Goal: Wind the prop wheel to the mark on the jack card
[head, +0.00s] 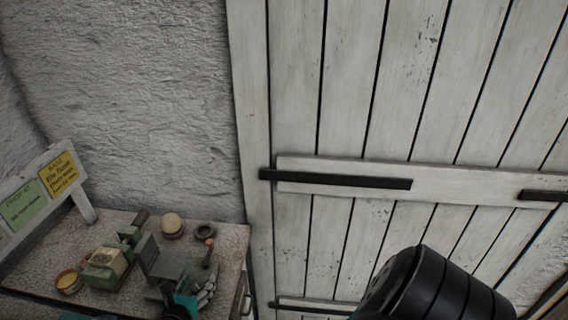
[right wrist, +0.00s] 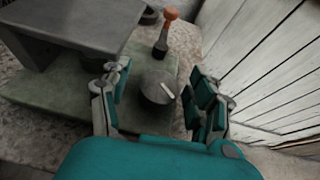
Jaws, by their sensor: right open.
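The prop wheel looks to be the grey round knob (right wrist: 157,88) with a white pointer line, on the green base of a jack (right wrist: 140,115) with a grey block. My right gripper (right wrist: 162,82) is open, one finger on each side of the knob, with visible gaps. In the head view my right gripper (head: 188,286) is at the jack's front right and hides the knob. A green card (head: 24,206), seemingly headed "PROP AT", stands at the left; its smaller text is unreadable.
An orange-tipped lever (right wrist: 168,30) rises just behind the knob. A yellow card (head: 60,174) stands behind. A plank door (head: 345,110) borders the right.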

